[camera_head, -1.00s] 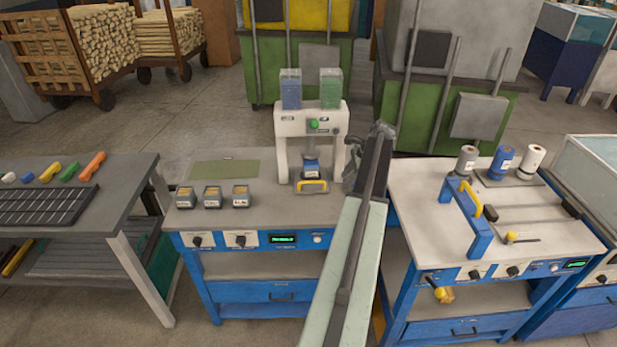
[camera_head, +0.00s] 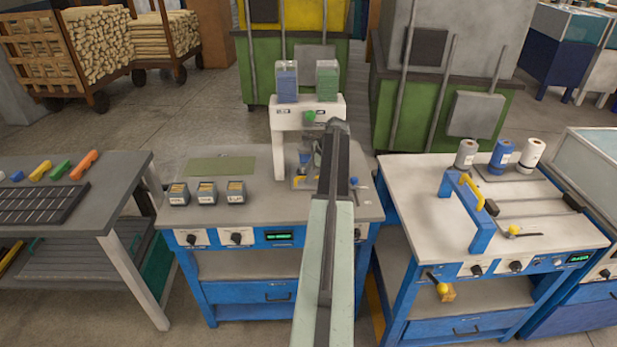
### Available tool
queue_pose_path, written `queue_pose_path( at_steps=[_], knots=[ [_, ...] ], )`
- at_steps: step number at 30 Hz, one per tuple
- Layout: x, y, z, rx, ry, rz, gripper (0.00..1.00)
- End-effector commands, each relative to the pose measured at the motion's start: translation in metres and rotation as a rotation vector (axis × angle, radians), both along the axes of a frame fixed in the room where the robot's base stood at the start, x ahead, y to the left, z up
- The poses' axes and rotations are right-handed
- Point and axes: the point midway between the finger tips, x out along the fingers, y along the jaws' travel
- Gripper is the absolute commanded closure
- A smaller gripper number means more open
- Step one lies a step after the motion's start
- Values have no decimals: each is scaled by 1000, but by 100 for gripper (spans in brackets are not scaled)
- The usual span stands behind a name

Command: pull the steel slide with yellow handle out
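The white press (camera_head: 294,116) stands on the middle bench. Its steel slide with yellow handle (camera_head: 299,182) sits low at the press's front. A small dark item shows above the slide, partly covered. My gripper (camera_head: 316,160) is at the front of the press, mostly behind my own arm. I cannot see its fingers clearly, nor whether they touch the handle.
Three small boxes (camera_head: 206,192) and a green mat (camera_head: 221,167) lie left of the press. The right bench (camera_head: 425,190) holds a blue frame with a yellow handle (camera_head: 472,192). A left table (camera_head: 120,180) carries coloured pieces. The bench front between boxes and press is clear.

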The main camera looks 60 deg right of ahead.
Motion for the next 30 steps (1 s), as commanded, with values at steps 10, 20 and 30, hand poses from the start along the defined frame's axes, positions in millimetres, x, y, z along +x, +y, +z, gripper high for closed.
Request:
queue_pose_path(
  at_steps=[10, 20, 30],
  knots=[
    [0, 0, 1, 0, 0, 1, 100],
    [1, 0, 1, -2, -1, 1, 100],
    [2, 0, 1, -2, -1, 1, 100]
  ],
)
